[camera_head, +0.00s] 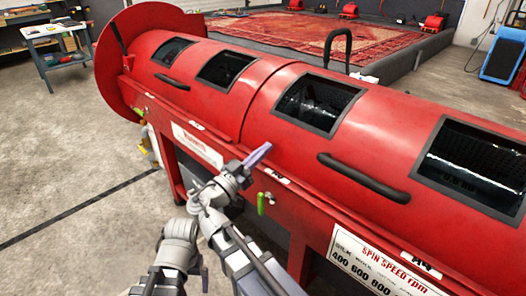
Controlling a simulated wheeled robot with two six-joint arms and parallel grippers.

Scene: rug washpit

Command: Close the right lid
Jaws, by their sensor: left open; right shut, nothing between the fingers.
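The right lid (381,140) is a curved red panel with two dark windows and a black bar handle (364,177). It lies down over the drum; I cannot tell whether its lower edge is fully seated. The left lid (205,88) is beside it, also down, with its own black handle (172,82). My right gripper (259,154) is shut and empty, its purple fingers at the machine's front near the right lid's lower left corner. I cannot tell whether it touches. My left arm shows at the bottom, but I cannot make out its gripper.
The red machine's front carries a white spin speed panel (375,262) and a green handle (261,203). A black hoop (338,47) rises behind the drum. A patterned red rug (310,33) lies beyond. A tool table (58,48) stands back left. The floor at left is clear.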

